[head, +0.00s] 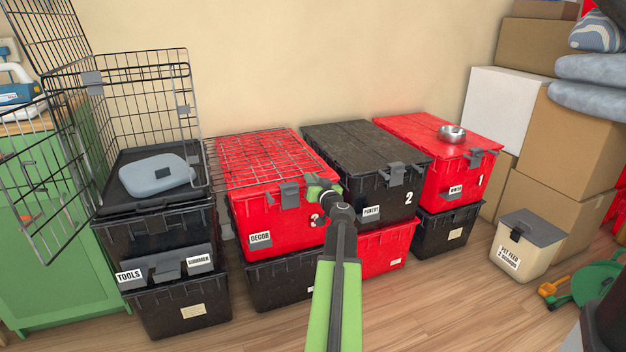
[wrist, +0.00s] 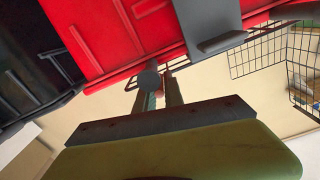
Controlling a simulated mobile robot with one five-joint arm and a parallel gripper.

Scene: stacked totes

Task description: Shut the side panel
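A wire crate (head: 150,110) stands on black totes at the left, with a black tray and a grey-blue cushion (head: 155,175) inside. Its side panel (head: 265,165) is a wire grid folded down flat, stretching right over the red tote lid. My gripper (head: 325,192) is at the panel's right front corner, beside the red tote's grey latch. In the wrist view my gripper's fingers (wrist: 160,92) point at the red tote's edge, close together, with a dark round piece at the tip. Whether they grip the panel's wire is unclear. Part of the crate (wrist: 270,50) shows at the right there.
Red tote (head: 275,215), black tote (head: 350,150) and another red tote (head: 415,140) with a metal bowl (head: 452,133) stand in a row. Another wire panel (head: 35,170) swings out leftward by a green cabinet (head: 50,280). Cardboard boxes (head: 540,110) stack at right.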

